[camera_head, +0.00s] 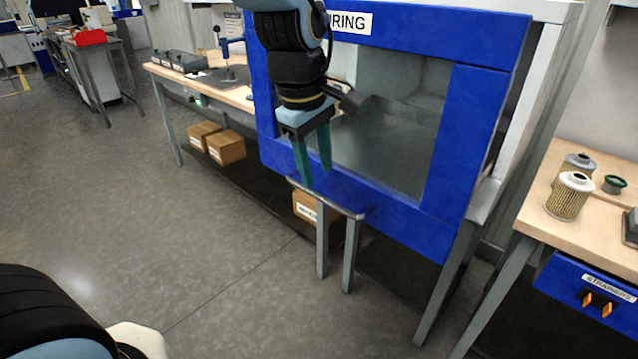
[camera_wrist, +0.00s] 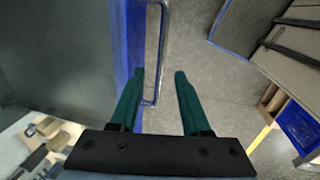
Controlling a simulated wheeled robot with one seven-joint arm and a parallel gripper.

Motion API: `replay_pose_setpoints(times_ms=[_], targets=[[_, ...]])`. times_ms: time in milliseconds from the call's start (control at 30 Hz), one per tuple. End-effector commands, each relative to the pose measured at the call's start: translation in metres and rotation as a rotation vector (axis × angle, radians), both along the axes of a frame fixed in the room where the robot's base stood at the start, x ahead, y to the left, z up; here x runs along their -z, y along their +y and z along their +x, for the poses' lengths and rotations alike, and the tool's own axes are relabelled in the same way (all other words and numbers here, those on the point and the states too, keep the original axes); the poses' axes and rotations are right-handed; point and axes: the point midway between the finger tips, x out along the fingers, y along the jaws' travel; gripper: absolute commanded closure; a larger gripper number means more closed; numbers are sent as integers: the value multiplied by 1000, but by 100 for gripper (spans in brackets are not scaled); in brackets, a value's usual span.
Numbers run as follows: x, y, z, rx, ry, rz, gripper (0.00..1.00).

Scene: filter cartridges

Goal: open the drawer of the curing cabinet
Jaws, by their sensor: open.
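The curing cabinet (camera_head: 475,140) has a blue front with a large window, and its label (camera_head: 350,22) is partly hidden by my arm. A grey bar handle (camera_head: 345,208) runs along the lower part of the blue front. My gripper (camera_head: 316,177) is open, pointing down at the handle's left part. In the wrist view, the handle (camera_wrist: 164,40) lies in line with the gap between the green fingers (camera_wrist: 158,74), with the blue front (camera_wrist: 136,45) to its left. I cannot tell whether either finger touches the bar. No separate drawer is distinguishable.
A wooden bench at right (camera_head: 570,228) carries filter cartridges (camera_head: 569,197) and has a blue drawer (camera_head: 570,285) labelled strainers. A left bench (camera_head: 160,75) stands beside the cabinet, with cardboard boxes (camera_head: 226,148) below. The floor (camera_head: 150,215) in front is clear.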

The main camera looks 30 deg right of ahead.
Motion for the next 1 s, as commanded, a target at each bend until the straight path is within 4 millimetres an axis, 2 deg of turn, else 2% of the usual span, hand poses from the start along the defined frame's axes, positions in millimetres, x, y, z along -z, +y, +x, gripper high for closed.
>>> replay_pose_setpoints(times_ms=[33,200,400,1000], targets=[[-10,1,0,-1,-4,-6,53],[-38,7,-1,-1,-2,-4,53],[-54,10,-3,-1,0,-1,53],[-55,13,1,1,-2,2,53]])
